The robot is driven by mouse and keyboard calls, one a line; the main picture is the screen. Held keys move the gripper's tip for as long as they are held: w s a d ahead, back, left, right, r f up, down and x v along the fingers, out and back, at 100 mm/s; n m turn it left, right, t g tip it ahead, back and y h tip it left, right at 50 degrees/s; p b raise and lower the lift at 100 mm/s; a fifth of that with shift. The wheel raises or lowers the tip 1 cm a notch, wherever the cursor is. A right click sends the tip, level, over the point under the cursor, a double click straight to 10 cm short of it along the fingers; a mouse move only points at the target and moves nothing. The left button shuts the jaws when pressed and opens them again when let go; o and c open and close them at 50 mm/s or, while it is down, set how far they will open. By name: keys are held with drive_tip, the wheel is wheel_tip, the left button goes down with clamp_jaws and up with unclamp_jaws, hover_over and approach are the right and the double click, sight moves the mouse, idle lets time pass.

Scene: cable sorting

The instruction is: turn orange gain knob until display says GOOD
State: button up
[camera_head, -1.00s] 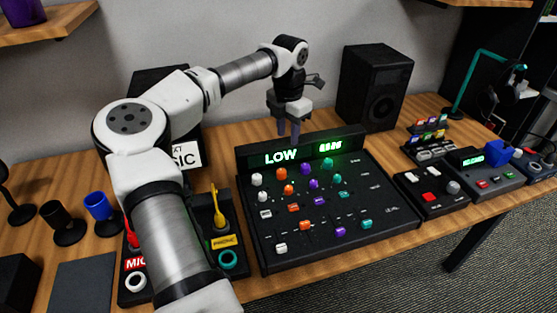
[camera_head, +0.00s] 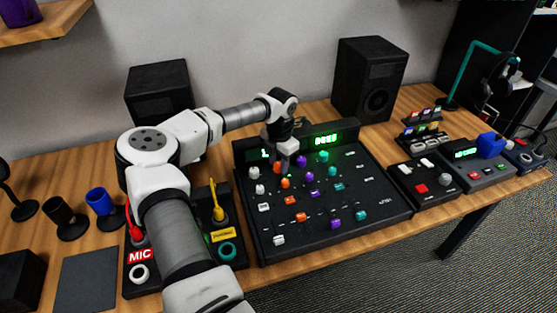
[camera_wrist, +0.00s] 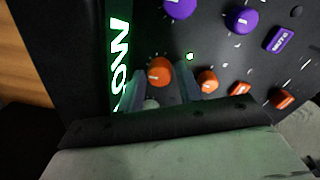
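The mixer panel (camera_head: 375,213) carries a row of orange controls. The orange knob (camera_wrist: 160,72) nearest the display appears between my gripper's fingertips in the wrist view. My gripper (camera_wrist: 158,88) is open, with a finger on each side of that knob; I cannot tell whether they touch it. In the head view my gripper (camera_head: 285,160) points down over the panel's upper left and partly covers the nearest knob. The display (camera_wrist: 118,65) reads LOW in the wrist view. In the head view my gripper hides most of that word.
A second orange knob (camera_wrist: 208,80) sits just right of the right finger in the wrist view. Purple knobs (camera_wrist: 245,18) lie alongside. In the head view, white knobs (camera_head: 254,172) stand left of the orange ones. A black speaker (camera_head: 370,80) stands behind the mixer.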

sight(279, 166)
drive_tip(key=c, duration=0.7)
drive_tip(key=shift+f+m+b, duration=0.15)
drive_tip(key=shift+m+b, duration=0.4)
drive_tip(key=shift+m, duration=0.55)
drive_tip(key=shift+m+b, duration=0.35)
drive_tip(key=shift+m, duration=1.05)
drive_tip(key=o, duration=0.7)
wheel_tip(279, 166, up, 14)
drive_tip(key=b, duration=0.2)
drive_tip(key=shift+s+d, duration=0.15)
drive_tip(key=shift+s, duration=0.15)
